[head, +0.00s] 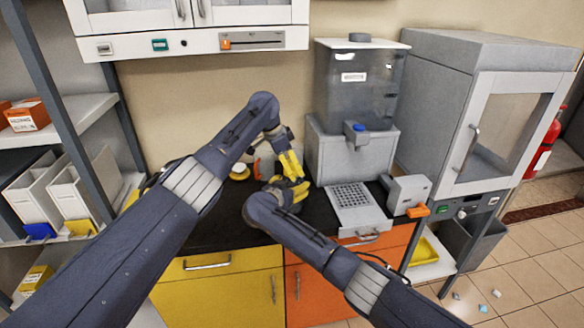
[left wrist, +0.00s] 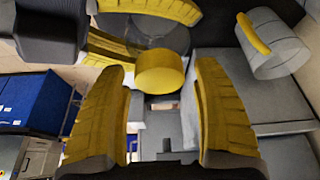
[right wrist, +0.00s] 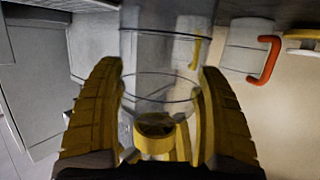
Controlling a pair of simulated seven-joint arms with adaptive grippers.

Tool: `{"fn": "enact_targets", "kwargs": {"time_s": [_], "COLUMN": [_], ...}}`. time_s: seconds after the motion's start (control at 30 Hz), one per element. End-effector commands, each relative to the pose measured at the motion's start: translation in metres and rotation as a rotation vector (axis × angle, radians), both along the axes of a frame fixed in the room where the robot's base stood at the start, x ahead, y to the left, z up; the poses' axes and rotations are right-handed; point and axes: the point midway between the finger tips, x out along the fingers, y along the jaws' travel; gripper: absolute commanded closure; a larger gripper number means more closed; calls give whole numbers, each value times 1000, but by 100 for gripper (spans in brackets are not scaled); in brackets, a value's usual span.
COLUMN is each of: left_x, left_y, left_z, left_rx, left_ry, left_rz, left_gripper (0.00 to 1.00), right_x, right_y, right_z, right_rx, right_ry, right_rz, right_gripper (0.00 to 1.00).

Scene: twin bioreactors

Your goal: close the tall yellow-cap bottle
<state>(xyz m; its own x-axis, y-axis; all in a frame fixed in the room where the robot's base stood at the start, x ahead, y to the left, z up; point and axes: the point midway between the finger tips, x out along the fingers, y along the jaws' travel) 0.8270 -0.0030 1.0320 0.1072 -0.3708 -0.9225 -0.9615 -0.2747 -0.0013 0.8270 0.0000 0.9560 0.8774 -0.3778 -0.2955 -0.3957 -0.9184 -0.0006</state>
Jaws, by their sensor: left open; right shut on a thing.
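The tall bottle is clear; its see-through wall shows in the right wrist view (right wrist: 160,92) between the fingers of my right gripper (right wrist: 160,100), which is shut on it. In the left wrist view a round yellow cap (left wrist: 160,72) lies at the end of the clear bottle (left wrist: 150,32), between the open fingers of my left gripper (left wrist: 160,90). The left fingers stand apart on both sides of the cap. I cannot tell how the cap sits on the neck. In the head view the grippers meet over the counter and mostly hide the bottle.
A grey vessel with a yellow handle (left wrist: 272,45) and one with an orange-red handle (right wrist: 250,50) stand close by. A grey dispenser (head: 352,150) with a perforated tray (head: 352,196) is right of the grippers on the black counter (head: 222,222). A shelf rack is at left.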

Motion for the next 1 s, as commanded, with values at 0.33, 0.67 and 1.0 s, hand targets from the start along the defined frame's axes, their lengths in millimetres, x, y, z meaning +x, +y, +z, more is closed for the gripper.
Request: {"fn": "enact_targets", "kwargs": {"time_s": [0.33, 0.67, 1.0], "left_x": [0, 0, 0], "left_y": [-1, -1, -1], "left_z": [22, 46, 45], "left_rx": [-2, -1, -1], "left_ry": [-2, -1, 0], "left_rz": [-1, -1, 0], "left_gripper": [34, 34, 11], "right_x": [0, 0, 0], "right_y": [-2, -2, -2], "right_z": [-2, -2, -2], "right_rx": [-2, -3, -3], "right_ry": [3, 3, 3], "right_rz": [-2, -2, -2], "right_gripper": [100, 100, 100]}}
